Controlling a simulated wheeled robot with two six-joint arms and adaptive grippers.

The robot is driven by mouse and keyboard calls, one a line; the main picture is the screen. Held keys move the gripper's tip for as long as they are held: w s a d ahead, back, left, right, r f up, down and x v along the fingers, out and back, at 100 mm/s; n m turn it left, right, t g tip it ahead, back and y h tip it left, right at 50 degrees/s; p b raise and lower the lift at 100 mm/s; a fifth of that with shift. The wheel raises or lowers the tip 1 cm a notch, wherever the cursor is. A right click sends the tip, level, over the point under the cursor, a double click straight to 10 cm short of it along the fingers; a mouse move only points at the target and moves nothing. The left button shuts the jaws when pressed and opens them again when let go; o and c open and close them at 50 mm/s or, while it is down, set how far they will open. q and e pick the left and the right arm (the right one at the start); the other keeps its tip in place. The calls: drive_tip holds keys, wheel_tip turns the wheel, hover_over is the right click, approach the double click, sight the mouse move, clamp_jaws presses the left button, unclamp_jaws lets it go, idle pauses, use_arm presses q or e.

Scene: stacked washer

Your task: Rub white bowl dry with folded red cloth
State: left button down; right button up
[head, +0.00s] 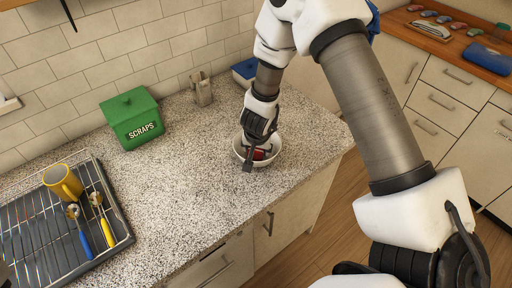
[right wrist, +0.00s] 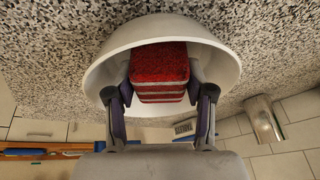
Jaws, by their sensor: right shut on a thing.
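The white bowl (head: 275,157) stands on the speckled counter near its right end. It also shows in the right wrist view (right wrist: 104,67), with its open mouth facing the camera. The folded red cloth (right wrist: 160,64), with red and pale layers at its edge, is inside the bowl; a bit of it shows red in the head view (head: 259,154). My right gripper (right wrist: 160,95) is shut on the cloth, one finger on each side, with its fingertips inside the bowl. Whether the cloth touches the bowl's inner wall is hard to tell. My left gripper is not in view.
A green SCRAPS bin (head: 131,118) stands at the back of the counter (head: 190,165). A dish rack (head: 60,225) at the left holds a yellow mug (head: 63,183) and utensils. A metal holder (head: 202,88) and a blue container (head: 245,71) stand behind the bowl. Counter left of the bowl is clear.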

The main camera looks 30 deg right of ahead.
drive_tip(key=shift+d, duration=0.1)
drive_tip(key=shift+w+d+f+p, duration=0.1)
drive_tip(key=shift+d+p, duration=0.5)
drive_tip(key=shift+d, duration=0.1)
drive_tip(key=shift+w+p, duration=0.3)
drive_tip(key=shift+p, duration=0.2)
drive_tip(key=shift+w+p, duration=0.45)
drive_tip(key=shift+p, duration=0.1)
drive_tip(key=shift+a, duration=0.15)
drive_tip(key=shift+a, duration=0.75)
